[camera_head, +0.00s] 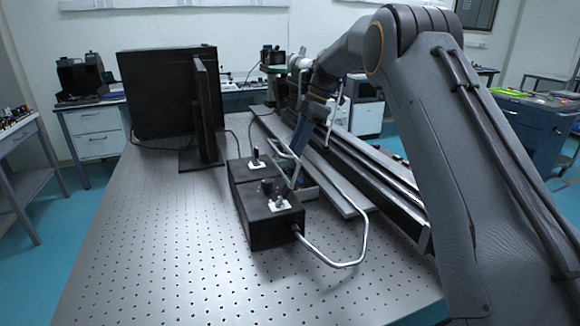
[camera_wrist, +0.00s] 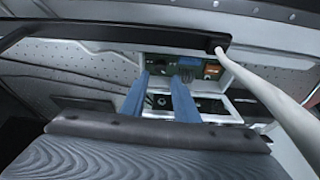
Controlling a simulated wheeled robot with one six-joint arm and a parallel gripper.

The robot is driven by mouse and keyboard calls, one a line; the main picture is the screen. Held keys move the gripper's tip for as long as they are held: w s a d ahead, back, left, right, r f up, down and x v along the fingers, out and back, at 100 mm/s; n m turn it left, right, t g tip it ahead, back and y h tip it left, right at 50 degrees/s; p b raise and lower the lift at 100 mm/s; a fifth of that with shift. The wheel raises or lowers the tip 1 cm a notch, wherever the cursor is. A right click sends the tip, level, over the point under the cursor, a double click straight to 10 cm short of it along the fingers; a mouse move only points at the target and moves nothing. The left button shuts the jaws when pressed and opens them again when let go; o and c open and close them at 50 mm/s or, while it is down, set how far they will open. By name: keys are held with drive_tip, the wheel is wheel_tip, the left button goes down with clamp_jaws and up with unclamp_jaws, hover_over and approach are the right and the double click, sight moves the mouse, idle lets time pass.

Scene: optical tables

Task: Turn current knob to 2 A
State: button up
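The power supply panel (camera_wrist: 186,66) shows in the wrist view beyond my fingers, with a small green display (camera_wrist: 189,61) and an orange display (camera_wrist: 212,70). Small dark round parts that look like knobs sit low on the panel. They are too small and blurred to tell which is the current knob or what it reads. My gripper (camera_wrist: 159,78) has two blue fingers set apart, with nothing held between them. Its fingertips point toward the panel; contact cannot be judged. In the head view, my gripper (camera_head: 299,142) hangs over the table behind the black boxes, and the panel's face is hidden.
Two black boxes with switches (camera_head: 262,232) stand near the table's middle, with a thick pale cable (camera_head: 340,263) looping from the front one. A long metal rail (camera_head: 370,170) runs along the right. The front left tabletop (camera_head: 160,260) is clear.

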drive_tip(key=p+x, duration=0.1)
drive_tip(key=x, duration=0.5)
drive_tip(key=shift+a+f, duration=0.1)
drive_tip(key=shift+f, duration=0.2)
clamp_jaws()
drive_tip(key=shift+m, duration=0.4)
drive_tip(key=m, duration=0.1)
drive_tip(key=m+t, duration=0.1)
drive_tip(key=m, duration=0.1)
drive_tip(key=shift+s+r+m+t, duration=0.1)
drive_tip(key=shift+s+m+t, duration=0.1)
drive_tip(key=shift+m+t, duration=0.1)
drive_tip(key=shift+s+a+m+t, duration=0.1)
drive_tip(key=shift+m+t, duration=0.8)
drive_tip(key=shift+m, duration=1.3)
